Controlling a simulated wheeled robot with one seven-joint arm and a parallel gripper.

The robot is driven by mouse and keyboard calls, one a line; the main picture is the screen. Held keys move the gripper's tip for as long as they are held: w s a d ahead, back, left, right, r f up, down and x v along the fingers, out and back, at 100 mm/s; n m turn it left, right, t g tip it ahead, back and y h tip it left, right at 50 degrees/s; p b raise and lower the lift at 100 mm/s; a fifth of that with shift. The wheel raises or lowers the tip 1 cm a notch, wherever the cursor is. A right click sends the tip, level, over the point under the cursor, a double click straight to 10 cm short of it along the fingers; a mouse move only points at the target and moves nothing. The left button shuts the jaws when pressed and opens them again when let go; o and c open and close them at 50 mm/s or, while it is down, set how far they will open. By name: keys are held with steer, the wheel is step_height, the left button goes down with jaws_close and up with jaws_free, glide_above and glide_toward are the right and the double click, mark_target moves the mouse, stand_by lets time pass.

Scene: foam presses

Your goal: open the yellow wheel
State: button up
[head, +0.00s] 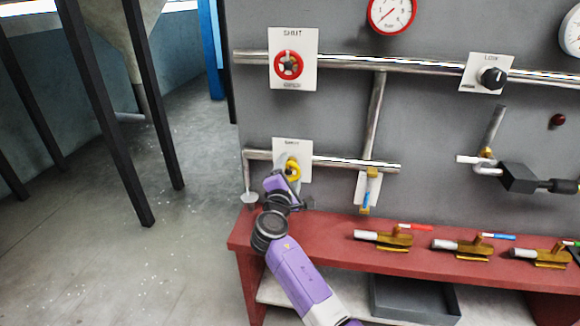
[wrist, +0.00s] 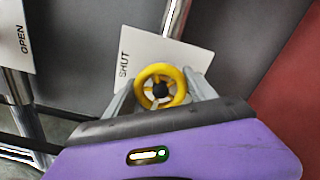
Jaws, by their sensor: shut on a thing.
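The yellow wheel (head: 293,171) sits on a white plate (head: 305,149) on the lower pipe of the grey panel. In the wrist view the yellow wheel (wrist: 161,88) has several spokes and a dark hub, with the word SHUT on the plate (wrist: 140,52) behind it. My gripper (wrist: 160,90) is at the wheel, with one finger on each side of its rim, shut on it. In the head view my gripper (head: 289,172) partly hides the wheel and the lower plate.
A red wheel (head: 289,65) is on the upper pipe (head: 340,62), above the yellow one. A black knob (head: 492,78) is to the right. A red bench (head: 330,243) with several brass valves stands below. Dark posts (head: 105,110) stand at the left over open floor.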

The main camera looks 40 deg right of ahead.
steer(key=shift+a+f+n, duration=0.1)
steer(key=shift+n, duration=0.4)
steer(key=o, duration=1.4)
steer(key=shift+v, duration=3.85)
